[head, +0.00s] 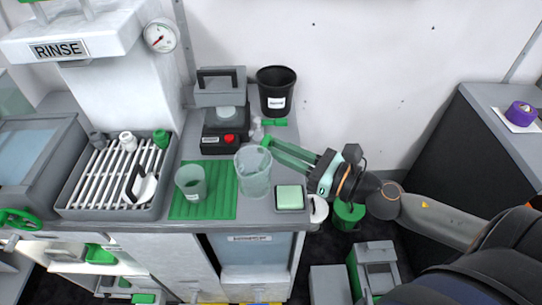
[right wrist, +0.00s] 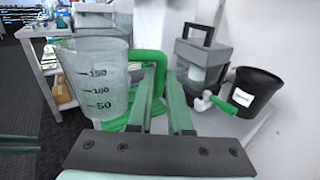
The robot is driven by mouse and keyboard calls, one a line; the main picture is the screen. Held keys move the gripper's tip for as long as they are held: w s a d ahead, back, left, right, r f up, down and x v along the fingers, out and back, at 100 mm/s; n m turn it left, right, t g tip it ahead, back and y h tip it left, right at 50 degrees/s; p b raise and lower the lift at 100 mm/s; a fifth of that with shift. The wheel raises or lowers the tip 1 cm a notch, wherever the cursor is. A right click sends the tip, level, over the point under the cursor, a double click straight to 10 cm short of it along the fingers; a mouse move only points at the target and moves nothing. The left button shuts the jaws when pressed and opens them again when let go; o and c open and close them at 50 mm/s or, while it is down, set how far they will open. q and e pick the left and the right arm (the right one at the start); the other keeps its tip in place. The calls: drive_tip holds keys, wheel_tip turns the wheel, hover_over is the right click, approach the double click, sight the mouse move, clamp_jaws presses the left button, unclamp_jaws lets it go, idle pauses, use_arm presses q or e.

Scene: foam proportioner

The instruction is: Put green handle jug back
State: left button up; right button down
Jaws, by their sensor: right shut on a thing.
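The clear jug (head: 253,175) with a green handle is upright at the right edge of the green ribbed mat (head: 222,207). In the right wrist view the jug (right wrist: 95,85) shows marks 50, 100 and 150, and its green handle (right wrist: 148,58) lies at my fingertips. My right gripper (head: 270,146) comes in from the right and is shut on the handle. I cannot tell whether the jug's base touches the counter. A smaller clear beaker (head: 190,184) stands on the mat. My left gripper is not in view.
A grey machine with a red knob (head: 229,138) and a black bucket (head: 276,95) stand behind the jug. A tray with a pale green sponge (head: 290,197) is to its right. A slatted sink rack (head: 110,175) holding a white scoop is at left.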

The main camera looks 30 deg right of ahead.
drive_tip(key=w+d+f, duration=0.1)
drive_tip(key=w+f, duration=0.1)
drive_tip(key=w, duration=0.1)
drive_tip(key=w+d+f+b, duration=0.1)
drive_tip(key=w+d+f, duration=0.1)
drive_tip(key=w+f, duration=0.1)
drive_tip(key=w+d+f+b, duration=0.1)
drive_tip(key=w+f, duration=0.2)
drive_tip(key=shift+w+d, duration=0.3)
drive_tip(key=shift+w+d+f+b, duration=0.15)
drive_tip(key=shift+f+b, duration=0.1)
drive_tip(key=shift+f, duration=0.7)
drive_tip(key=shift+w+f+b, duration=0.1)
drive_tip(key=shift+f+b, duration=0.1)
drive_tip(key=shift+f, duration=0.75)
drive_tip(key=shift+f, duration=0.15)
drive_tip(key=c, duration=0.8)
unclamp_jaws()
drive_tip(key=shift+c, duration=0.2)
